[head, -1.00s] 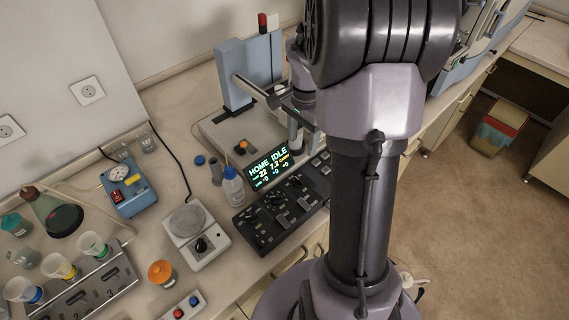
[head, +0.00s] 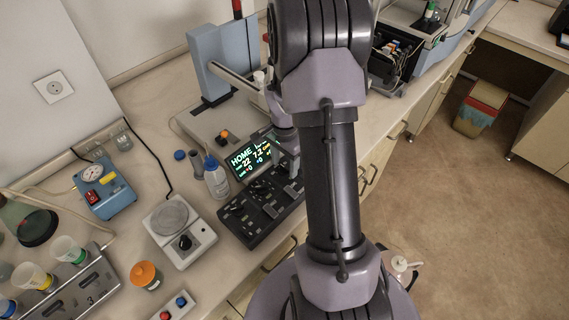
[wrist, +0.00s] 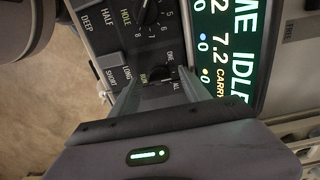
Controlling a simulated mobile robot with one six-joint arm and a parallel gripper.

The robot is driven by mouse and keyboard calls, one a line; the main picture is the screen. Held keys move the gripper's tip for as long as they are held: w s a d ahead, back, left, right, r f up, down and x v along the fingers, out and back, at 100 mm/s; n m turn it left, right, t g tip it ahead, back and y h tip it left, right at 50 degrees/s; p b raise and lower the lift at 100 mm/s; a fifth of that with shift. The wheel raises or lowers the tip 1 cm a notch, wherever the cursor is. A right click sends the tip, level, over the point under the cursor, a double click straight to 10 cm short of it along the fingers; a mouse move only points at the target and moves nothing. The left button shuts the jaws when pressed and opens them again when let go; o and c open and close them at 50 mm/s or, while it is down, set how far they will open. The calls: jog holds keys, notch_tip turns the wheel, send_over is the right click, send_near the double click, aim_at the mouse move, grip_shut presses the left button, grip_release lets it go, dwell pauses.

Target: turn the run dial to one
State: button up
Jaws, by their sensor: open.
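The run dial (wrist: 160,72) is a small dark knob on the black control panel (wrist: 105,40) in the wrist view. The labels RUN, ONE and ALL are printed around it. My gripper (wrist: 159,80) is open, with one finger on each side of the dial. I cannot tell whether the fingers touch it. In the head view the control panel (head: 250,232) lies on the bench below the lit display (head: 248,156). The dial cannot be made out there, and my arm covers the panel's right side.
A larger numbered dial (wrist: 147,15) sits beside the run dial. The lit display (wrist: 228,55) is close on the other side. A wash bottle (head: 216,180) and a scale (head: 180,236) stand left of the panel.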

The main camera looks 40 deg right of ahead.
grip_shut()
jog(key=n, duration=0.5)
jog(key=shift+r+n, duration=0.1)
jog(key=shift+n, duration=0.2)
jog(key=shift+n+p, duration=0.55)
jog(key=shift+n, duration=1.55)
grip_release()
